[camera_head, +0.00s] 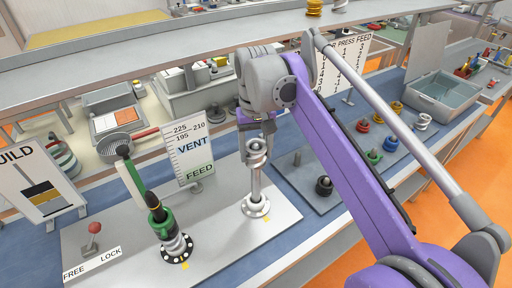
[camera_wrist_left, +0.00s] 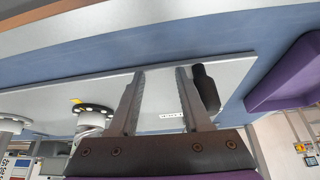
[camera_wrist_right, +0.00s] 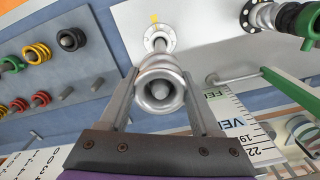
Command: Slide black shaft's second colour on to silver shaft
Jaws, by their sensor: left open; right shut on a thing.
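The silver shaft (camera_head: 257,186) stands upright on a white flange (camera_head: 255,206). My right gripper (camera_head: 257,150) is at its top, shut on a silver ring (camera_wrist_right: 160,92). In the right wrist view the ring is between the fingers and around the shaft's tip. The black shaft (camera_head: 154,201) stands to the left, bearing a green piece (camera_head: 159,215) above silver rings (camera_head: 176,245) over a black flange. My left gripper (camera_wrist_left: 158,75) shows only in its wrist view, open and empty. A black cylinder (camera_wrist_left: 206,88) is just outside its right finger.
A dark tray at the right holds red (camera_head: 363,126), green (camera_head: 374,157), yellow and white rings. A VENT/FEED sign (camera_head: 190,152) stands behind the shafts. A red-knobbed lever (camera_head: 94,228) is at the board's left. The board between the shafts is clear.

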